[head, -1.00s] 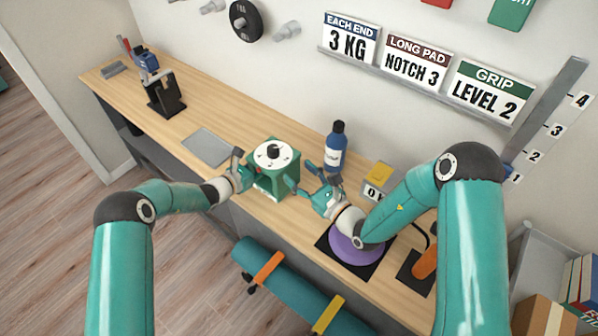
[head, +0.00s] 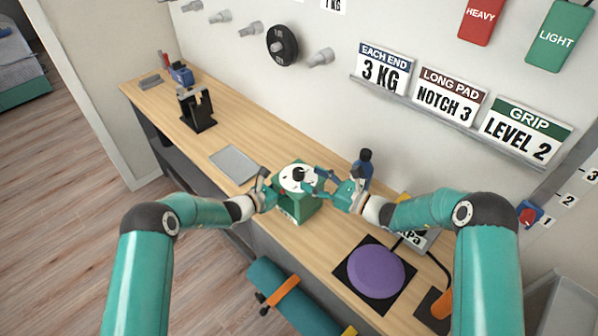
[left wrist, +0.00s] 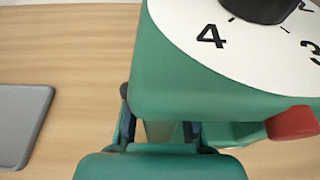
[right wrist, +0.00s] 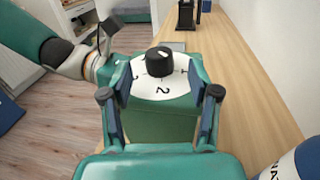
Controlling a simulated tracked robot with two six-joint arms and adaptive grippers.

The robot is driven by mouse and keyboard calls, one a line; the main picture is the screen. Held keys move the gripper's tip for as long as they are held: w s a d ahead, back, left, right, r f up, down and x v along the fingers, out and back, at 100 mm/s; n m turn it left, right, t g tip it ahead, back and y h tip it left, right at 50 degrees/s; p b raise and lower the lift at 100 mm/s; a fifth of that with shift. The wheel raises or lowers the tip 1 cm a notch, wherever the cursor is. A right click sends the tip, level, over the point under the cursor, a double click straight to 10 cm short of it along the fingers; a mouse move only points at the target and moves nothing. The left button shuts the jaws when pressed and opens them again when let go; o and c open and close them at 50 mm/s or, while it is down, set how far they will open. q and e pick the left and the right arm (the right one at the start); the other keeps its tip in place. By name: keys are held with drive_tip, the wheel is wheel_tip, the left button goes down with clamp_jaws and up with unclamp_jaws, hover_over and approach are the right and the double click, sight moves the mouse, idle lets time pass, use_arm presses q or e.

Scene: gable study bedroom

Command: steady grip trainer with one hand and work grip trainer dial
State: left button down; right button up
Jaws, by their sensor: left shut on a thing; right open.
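The grip trainer is a green box (head: 293,209) on the wooden bench, with a white numbered dial face and a black dial knob (right wrist: 159,62) on top. The knob also shows at the top of the left wrist view (left wrist: 262,8). My left gripper (head: 266,192) is shut on the trainer's left side, below the dial face; a red part (left wrist: 292,122) shows on the box there. My right gripper (right wrist: 160,98) is open on the trainer's right side, its fingers spread in front of the knob and apart from it. In the head view its fingertips (head: 316,184) partly cover the dial.
A blue bottle (head: 364,170) stands behind my right gripper. A purple disc (head: 376,271) on a black mat lies to the right. A grey tablet (head: 233,164) lies left of the trainer. Wall signs include GRIP LEVEL 2 (head: 527,130). A teal roll (head: 290,293) is below the bench front.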

sight(302, 176)
drive_tip(key=x, duration=0.5)
drive_tip(key=shift+w+a, duration=0.1)
clamp_jaws()
drive_tip(key=shift+a+m+t+h, duration=0.1)
drive_tip(key=shift+m+t+h, duration=1.35)
drive_tip(key=shift+t, duration=0.25)
drive_tip(key=shift+m+t+h, duration=0.75)
drive_tip(key=shift+t+h, duration=0.05)
drive_tip(key=shift+h, duration=0.25)
unclamp_jaws()
